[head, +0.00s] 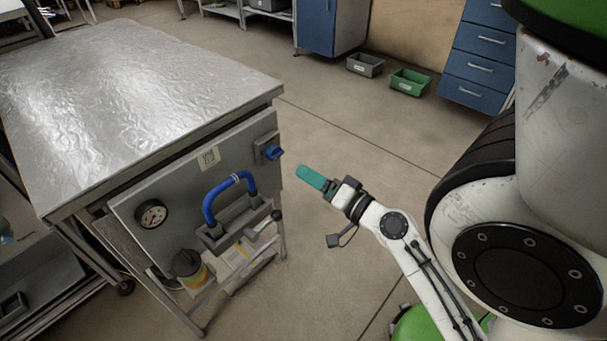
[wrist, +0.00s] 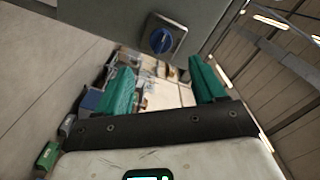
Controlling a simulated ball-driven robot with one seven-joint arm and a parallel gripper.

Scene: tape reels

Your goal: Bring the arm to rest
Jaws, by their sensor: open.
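My gripper (head: 310,176) has teal fingers and is held out over open floor, to the right of the metal cart's panel. In the wrist view my gripper (wrist: 160,80) shows its two teal fingers spread apart, with nothing between them. The gripper is apart from the cart. My white arm runs from the lower right up to the gripper.
The metal-topped cart (head: 130,85) stands at left. Its side panel carries a blue knob (head: 273,152), also in the wrist view (wrist: 161,40), a blue handle (head: 230,190) and a gauge (head: 152,214). Grey (head: 365,65) and green (head: 410,81) bins lie on the floor behind.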

